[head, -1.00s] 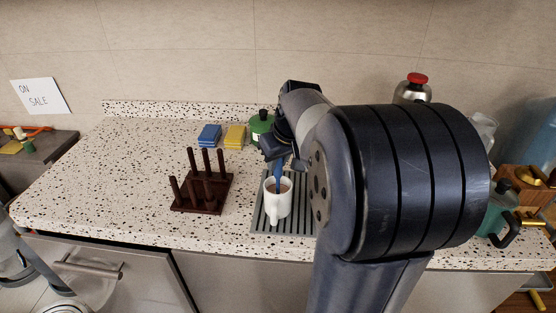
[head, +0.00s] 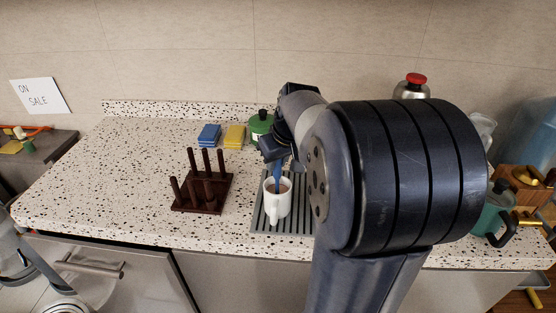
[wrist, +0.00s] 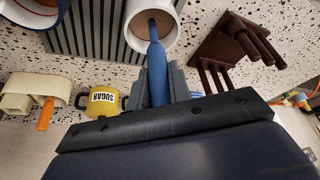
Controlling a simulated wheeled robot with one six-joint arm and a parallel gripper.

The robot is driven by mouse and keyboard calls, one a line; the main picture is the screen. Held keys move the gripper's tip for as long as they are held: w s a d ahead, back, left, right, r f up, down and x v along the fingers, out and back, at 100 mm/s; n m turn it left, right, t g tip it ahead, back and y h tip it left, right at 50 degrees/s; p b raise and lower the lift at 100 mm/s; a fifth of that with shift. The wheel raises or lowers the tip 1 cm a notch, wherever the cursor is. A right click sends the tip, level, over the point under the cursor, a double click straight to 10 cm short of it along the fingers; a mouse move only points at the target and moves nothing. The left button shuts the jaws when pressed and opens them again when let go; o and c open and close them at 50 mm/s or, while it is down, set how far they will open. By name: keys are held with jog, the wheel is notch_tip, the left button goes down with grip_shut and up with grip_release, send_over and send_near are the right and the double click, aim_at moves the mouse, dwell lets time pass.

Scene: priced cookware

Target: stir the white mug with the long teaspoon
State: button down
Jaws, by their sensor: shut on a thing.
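The white mug (head: 277,204) stands upright on a grey ribbed mat (head: 299,222), and brown contents show inside it. It also shows at the top of the wrist view (wrist: 171,40). The long teaspoon (wrist: 157,70) has a blue handle and points down into the mug; its lower end is hidden inside. My gripper (wrist: 155,90) is shut on the teaspoon's handle, above and behind the mug in the head view. My arm hides part of the counter to the right of the mug.
A dark wooden peg rack (head: 203,192) stands close to the mug's left. Blue (head: 209,135) and yellow (head: 234,136) sponges and a green pot (head: 261,124) are behind. A yellow sugar pot (wrist: 103,101) shows in the wrist view. The counter's left side is clear.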

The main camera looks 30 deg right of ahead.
jog(key=shift+s, duration=0.15)
jog(key=shift+r+p, duration=3.85)
jog(key=shift+r, duration=1.05)
